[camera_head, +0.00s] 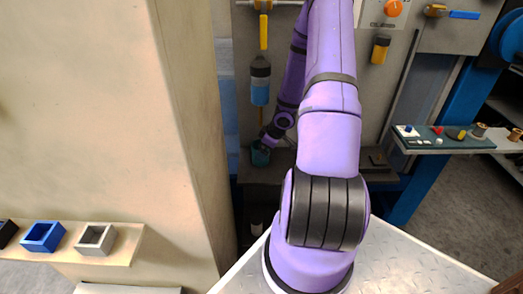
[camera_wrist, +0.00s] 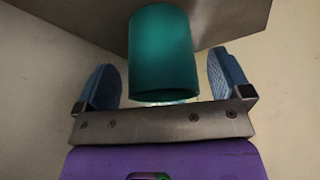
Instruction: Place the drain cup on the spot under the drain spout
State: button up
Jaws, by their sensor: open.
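The teal drain cup (camera_head: 260,155) is low on the grey machine, beneath the filter bowl (camera_head: 260,90) and its thin yellow drain spout (camera_head: 261,116). In the wrist view the cup (camera_wrist: 163,45) is between my two blue finger pads, with a visible gap on each side. My gripper (camera_wrist: 162,66) is open around the cup. In the head view my gripper (camera_head: 268,141) is small and partly hidden at the cup's rim. The spot under the spout cannot be made out; the cup and gripper cover that area.
A grey ledge (camera_head: 262,172) runs below the cup. A beige pillar (camera_head: 190,120) stands close on the left. A side shelf (camera_head: 450,143) with small parts is at right. Blue (camera_head: 43,236) and grey (camera_head: 96,239) open boxes sit on a left ledge.

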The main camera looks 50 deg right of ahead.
jog(key=s+d, duration=0.1)
jog(key=s, duration=0.2)
jog(key=s+d, duration=0.1)
jog(key=s, duration=0.2)
jog(key=s+d, duration=0.1)
jog(key=s, duration=0.3)
jog(key=shift+s+d, duration=0.1)
jog(key=shift+d, duration=0.05)
